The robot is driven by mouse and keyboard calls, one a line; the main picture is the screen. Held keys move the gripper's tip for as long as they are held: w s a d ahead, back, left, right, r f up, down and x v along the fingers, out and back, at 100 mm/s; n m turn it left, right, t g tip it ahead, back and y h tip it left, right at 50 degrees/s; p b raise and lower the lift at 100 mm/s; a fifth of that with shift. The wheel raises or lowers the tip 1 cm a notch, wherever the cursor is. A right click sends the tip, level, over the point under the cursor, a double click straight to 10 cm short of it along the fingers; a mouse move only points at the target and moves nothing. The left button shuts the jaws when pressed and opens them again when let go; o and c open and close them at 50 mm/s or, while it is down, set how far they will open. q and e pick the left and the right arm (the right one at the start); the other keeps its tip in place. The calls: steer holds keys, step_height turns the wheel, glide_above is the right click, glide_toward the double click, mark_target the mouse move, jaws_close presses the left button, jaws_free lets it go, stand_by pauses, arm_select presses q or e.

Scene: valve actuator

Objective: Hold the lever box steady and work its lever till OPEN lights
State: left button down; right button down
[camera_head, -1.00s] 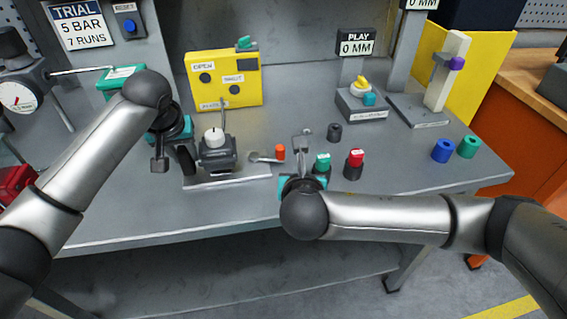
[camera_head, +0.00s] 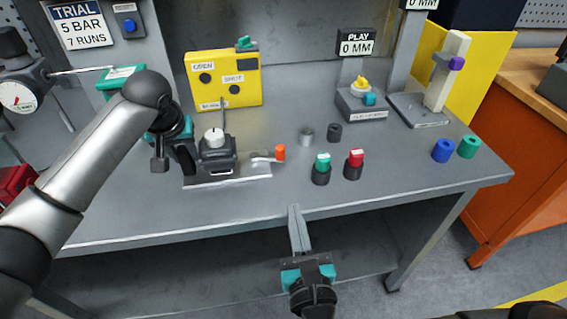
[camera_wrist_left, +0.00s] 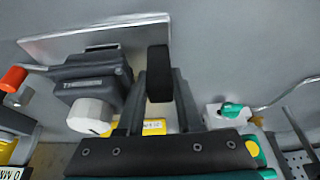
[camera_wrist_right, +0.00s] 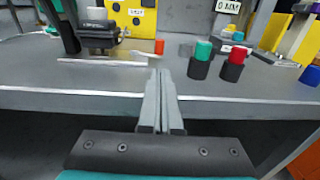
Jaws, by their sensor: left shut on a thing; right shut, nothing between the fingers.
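The dark grey lever box (camera_head: 217,158), with a white knob (camera_head: 214,137) on top, sits on a metal plate on the bench. Its lever, with an orange grip (camera_head: 280,153), points right; the grip also shows in the left wrist view (camera_wrist_left: 13,78). My left gripper (camera_wrist_left: 158,78) is shut on an upright black post (camera_wrist_left: 158,60) beside the box. The yellow panel (camera_head: 221,99) behind has an OPEN lamp (camera_head: 205,77) and a SHUT lamp (camera_head: 235,89), both dark. My right gripper (camera_head: 295,208) is shut and empty at the bench's front edge, apart from the lever.
Right of the lever stand a grey cylinder (camera_head: 307,137), a black one (camera_head: 334,132), a green-topped button (camera_head: 322,168) and a red-topped one (camera_head: 354,164). The bench front (camera_head: 400,190) is clear.

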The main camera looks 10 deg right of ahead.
mark_target(284, 153)
steer(key=w, duration=1.3)
steer(key=shift+d, duration=0.25)
steer(key=shift+w, duration=0.4)
steer(key=shift+w, duration=0.1)
steer(key=shift+w+d, duration=0.3)
steer(key=shift+w, duration=0.3)
steer(key=s, duration=0.9)
steer(key=s+d, duration=0.1)
steer(key=s, duration=0.4)
steer(key=c, duration=1.6)
jaws_free()
